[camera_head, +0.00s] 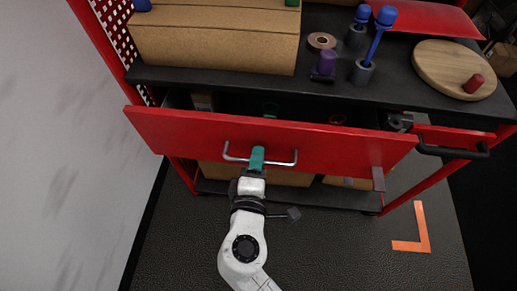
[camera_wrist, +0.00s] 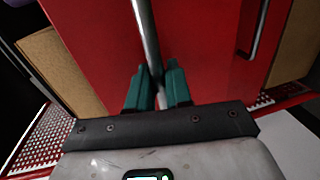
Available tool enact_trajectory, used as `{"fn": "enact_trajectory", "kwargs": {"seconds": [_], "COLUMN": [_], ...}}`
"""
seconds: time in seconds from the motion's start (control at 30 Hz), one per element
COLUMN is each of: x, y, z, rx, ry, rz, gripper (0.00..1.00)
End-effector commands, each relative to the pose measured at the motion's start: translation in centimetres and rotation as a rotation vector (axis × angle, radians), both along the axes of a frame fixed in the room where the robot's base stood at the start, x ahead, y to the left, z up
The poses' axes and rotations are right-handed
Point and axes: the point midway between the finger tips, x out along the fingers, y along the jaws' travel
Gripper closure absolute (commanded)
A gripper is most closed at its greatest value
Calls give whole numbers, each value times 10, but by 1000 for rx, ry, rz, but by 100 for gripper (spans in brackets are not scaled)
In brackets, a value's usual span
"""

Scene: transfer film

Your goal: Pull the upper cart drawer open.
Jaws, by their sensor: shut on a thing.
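The red upper drawer (camera_head: 330,145) of the cart is pulled out part way in the head view, with things showing inside it behind its front. Its metal bar handle (camera_head: 285,163) runs across the drawer front. My gripper (camera_head: 257,158) is at the middle of this handle, its teal fingers shut around the bar. In the wrist view the handle (camera_wrist: 146,35) passes between the two teal fingers of my gripper (camera_wrist: 157,88), with the red drawer front (camera_wrist: 95,40) behind. The fingertips partly hide the bar.
The dark cart top (camera_head: 210,80) holds a cardboard box (camera_head: 215,35), blue-handled tools (camera_head: 375,35), a tape roll (camera_head: 321,41) and a round wooden board (camera_head: 450,68). A grey wall (camera_head: 60,150) stands at left. The floor (camera_head: 340,245) in front is free, with an orange corner mark (camera_head: 423,230).

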Motion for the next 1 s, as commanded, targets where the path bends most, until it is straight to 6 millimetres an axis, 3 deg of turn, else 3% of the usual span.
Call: {"fn": "enact_trajectory", "kwargs": {"seconds": [0.6, 1.0], "x": [-107, -147], "y": [3, 5], "z": [-1, -1], "rx": [-3, -2], "ry": [3, 2], "rz": [2, -1], "gripper": [100, 100]}}
